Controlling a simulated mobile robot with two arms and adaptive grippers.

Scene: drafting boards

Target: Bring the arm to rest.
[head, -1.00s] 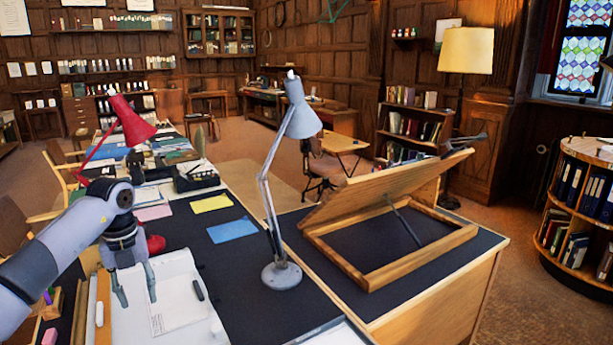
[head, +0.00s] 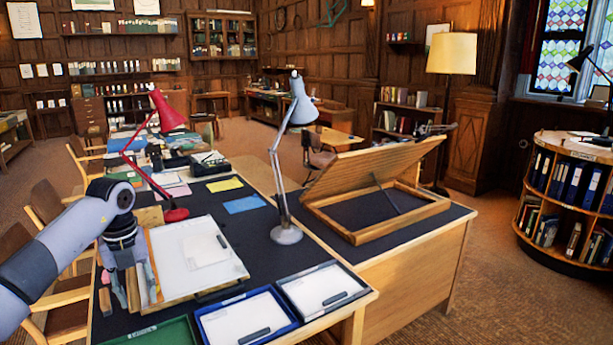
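My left arm (head: 65,245) comes in from the left edge over the near-left part of the dark-topped desk. Its gripper (head: 134,284) points down beside the left edge of a drawing board with white paper (head: 197,262). The grey fingers look spread apart, with nothing seen between them. They overlap small wooden blocks in the picture, and I cannot tell whether they touch anything. My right arm and gripper are not in view.
A red lamp (head: 170,190) and a grey lamp (head: 285,232) stand on the desk. A tilted wooden drafting board (head: 385,225) is to the right. Blue (head: 203,328), black (head: 317,318) and green (head: 160,338) trays lie at the front. Chairs (head: 48,203) stand left.

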